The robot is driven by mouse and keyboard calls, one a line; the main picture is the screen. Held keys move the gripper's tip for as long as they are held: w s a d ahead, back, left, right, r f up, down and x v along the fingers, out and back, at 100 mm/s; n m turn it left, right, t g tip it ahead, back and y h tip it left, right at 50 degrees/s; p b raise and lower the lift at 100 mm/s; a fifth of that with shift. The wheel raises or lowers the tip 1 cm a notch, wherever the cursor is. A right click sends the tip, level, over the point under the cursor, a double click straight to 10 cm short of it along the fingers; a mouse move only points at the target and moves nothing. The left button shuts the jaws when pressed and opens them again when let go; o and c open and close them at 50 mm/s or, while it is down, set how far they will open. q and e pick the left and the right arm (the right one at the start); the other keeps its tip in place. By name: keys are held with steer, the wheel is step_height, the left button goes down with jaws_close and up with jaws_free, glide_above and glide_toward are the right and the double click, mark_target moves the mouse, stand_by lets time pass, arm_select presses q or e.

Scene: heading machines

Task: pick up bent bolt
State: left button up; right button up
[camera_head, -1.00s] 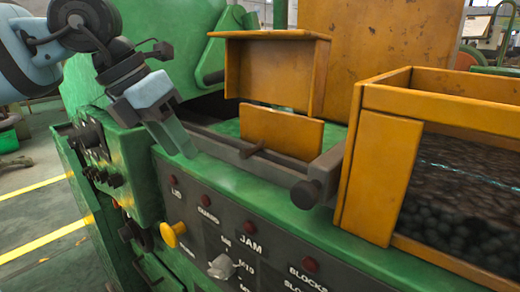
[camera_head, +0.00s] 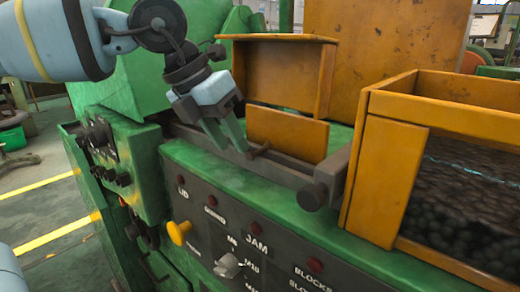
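A small dark rusty piece that looks like the bent bolt (camera_head: 259,150) lies across the dark rail on the green machine, in front of the lower orange plate. My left gripper (camera_head: 234,147) reaches down from the upper left. Its two grey-green fingers are apart, with nothing seen between them. The fingertips are just left of the bolt, close to it; whether they touch it I cannot tell. My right gripper is not in view.
An orange bin (camera_head: 385,180) full of dark round pieces stands at the right. An orange bracket (camera_head: 280,75) rises behind the rail. A dark round knob (camera_head: 312,196) ends the rail.

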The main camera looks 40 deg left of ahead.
arm_select(q)
steer(key=w+d, duration=0.1)
steer(key=w, duration=0.1)
steer(key=w+d, duration=0.1)
steer(key=w, duration=0.1)
steer(key=shift+d+p, duration=0.15)
steer(key=shift+p, duration=0.15)
steer(key=shift+w+d+f, duration=0.15)
steer(key=shift+w+d, duration=0.05)
steer(key=shift+w+f, duration=0.1)
steer(key=shift+f, duration=0.3)
steer(key=shift+c, duration=0.4)
jaws_close()
